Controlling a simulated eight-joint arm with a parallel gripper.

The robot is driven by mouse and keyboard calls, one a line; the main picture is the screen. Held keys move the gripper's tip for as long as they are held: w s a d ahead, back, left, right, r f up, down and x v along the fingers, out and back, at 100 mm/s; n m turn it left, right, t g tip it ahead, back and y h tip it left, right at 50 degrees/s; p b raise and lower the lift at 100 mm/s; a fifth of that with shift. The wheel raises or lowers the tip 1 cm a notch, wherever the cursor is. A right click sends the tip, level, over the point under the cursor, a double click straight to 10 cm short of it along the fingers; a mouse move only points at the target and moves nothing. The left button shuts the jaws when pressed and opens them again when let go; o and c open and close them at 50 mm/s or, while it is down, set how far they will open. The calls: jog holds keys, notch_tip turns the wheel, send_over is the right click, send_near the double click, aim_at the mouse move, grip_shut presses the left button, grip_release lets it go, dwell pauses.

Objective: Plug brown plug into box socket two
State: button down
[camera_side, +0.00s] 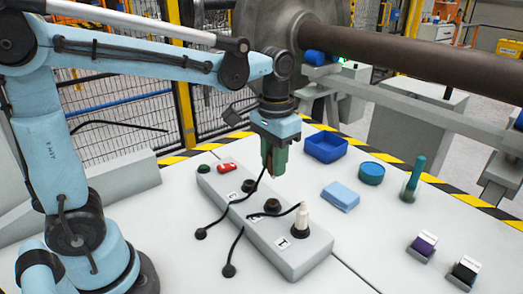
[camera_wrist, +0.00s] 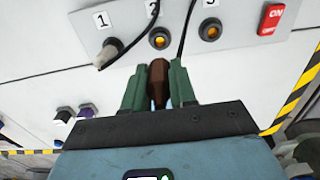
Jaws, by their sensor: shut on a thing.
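My gripper (camera_side: 274,162) is above the box (camera_side: 265,222), with its green fingers pointing down. In the wrist view the fingers (camera_wrist: 159,88) are shut on the brown plug (camera_wrist: 158,82). The plug is apart from the box, and its cable hangs down in the side view. Socket two (camera_wrist: 159,40) is an open round hole with an orange centre, ahead of the plug in the wrist view; it also shows in the side view (camera_side: 272,206). A white plug (camera_side: 302,217) stands upright in socket one. Socket three (camera_wrist: 210,31) is empty.
A red ON switch (camera_wrist: 271,18) and a green button (camera_side: 203,168) are on the box's far end. Black cables lie near its left side. A blue tray (camera_side: 325,158), a light-blue block (camera_side: 341,196) and a teal cylinder (camera_side: 371,173) stand to the right.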

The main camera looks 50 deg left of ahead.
jog(key=shift+f, duration=0.15)
jog(key=shift+f, duration=2.75)
jog(key=shift+f, duration=1.35)
jog(key=c, duration=0.8)
grip_release()
jog(key=shift+r, duration=0.1)
notch_tip(320, 180, up, 12)
jog(key=shift+f, duration=0.1)
jog(key=shift+s, duration=0.1)
